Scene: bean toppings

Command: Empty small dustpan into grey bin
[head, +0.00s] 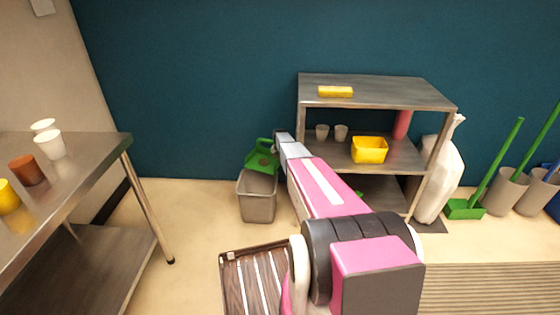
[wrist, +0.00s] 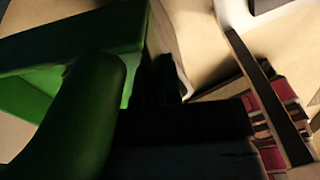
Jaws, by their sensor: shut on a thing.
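A small green dustpan (head: 262,160) is held over the back of the grey bin (head: 257,205) in the head view. It fills the left of the wrist view (wrist: 75,110), with its rounded green handle close to the camera. My gripper (head: 277,140) is shut on the dustpan above the bin's back right edge. The fingertips are mostly hidden in the head view. The dustpan looks tilted, but I cannot tell whether anything is in it. The inside of the bin is dark and its contents cannot be made out.
A metal shelf (head: 378,97) stands right of the bin, with a yellow tub (head: 369,150), small cups and a yellow block (head: 335,92). A steel table (head: 95,150) with cups is at left. A slatted dark crate (head: 236,283) lies on the floor in front.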

